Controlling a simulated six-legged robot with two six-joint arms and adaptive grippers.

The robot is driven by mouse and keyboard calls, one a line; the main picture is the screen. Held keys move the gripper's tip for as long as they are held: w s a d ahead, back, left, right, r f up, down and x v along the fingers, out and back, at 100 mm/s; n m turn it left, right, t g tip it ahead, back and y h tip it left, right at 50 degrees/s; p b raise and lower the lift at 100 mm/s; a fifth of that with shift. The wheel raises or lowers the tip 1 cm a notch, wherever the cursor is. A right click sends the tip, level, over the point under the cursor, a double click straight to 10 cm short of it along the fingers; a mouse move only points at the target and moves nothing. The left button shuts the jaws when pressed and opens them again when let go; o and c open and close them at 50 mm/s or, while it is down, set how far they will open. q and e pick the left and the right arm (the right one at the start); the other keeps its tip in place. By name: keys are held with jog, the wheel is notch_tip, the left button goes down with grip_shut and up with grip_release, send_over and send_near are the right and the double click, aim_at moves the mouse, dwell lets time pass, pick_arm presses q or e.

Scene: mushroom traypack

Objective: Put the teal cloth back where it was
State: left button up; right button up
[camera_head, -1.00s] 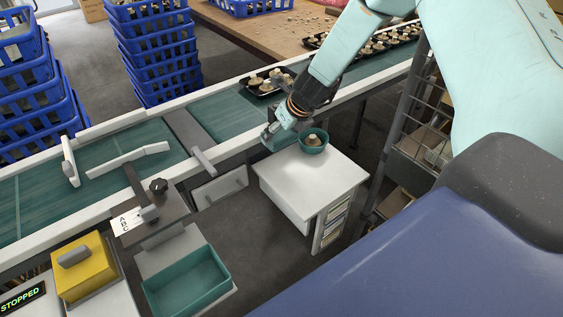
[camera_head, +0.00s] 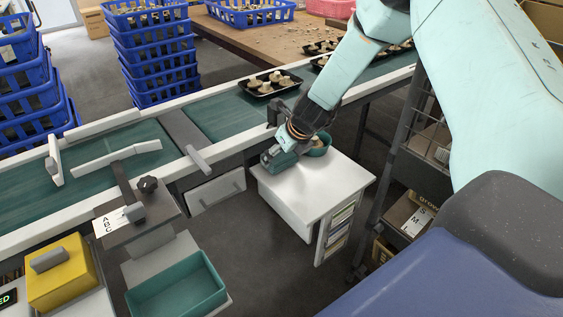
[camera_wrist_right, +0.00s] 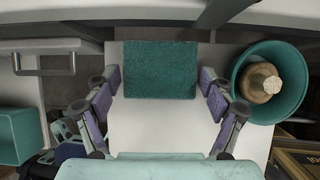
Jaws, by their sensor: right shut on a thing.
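The teal cloth (camera_wrist_right: 160,70) shows as a flat folded rectangle between the purple fingers of my right gripper (camera_wrist_right: 160,88) in the wrist view. In the head view my right gripper (camera_head: 277,153) is shut on the cloth (camera_head: 280,160), over the far left part of a small white cabinet top (camera_head: 318,190). Whether the cloth touches the top is not clear. A teal bowl (camera_head: 320,151) with a mushroom in it stands just right of the gripper; the wrist view shows the bowl (camera_wrist_right: 296,100) too. My left gripper is not in view.
The conveyor (camera_head: 225,115) runs behind the cabinet and carries black mushroom trays (camera_head: 270,90). A teal bin (camera_head: 180,290) and a yellow box (camera_head: 62,275) are at front left. A wire rack (camera_head: 425,140) stands to the right. The cabinet's front top is clear.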

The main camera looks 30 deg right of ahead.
jog(key=shift+f, duration=0.45)
jog(key=shift+r, duration=0.15)
jog(key=o, duration=0.6)
jog(key=shift+f, duration=0.2)
jog(key=o, duration=0.4)
jog(key=shift+r, duration=0.1)
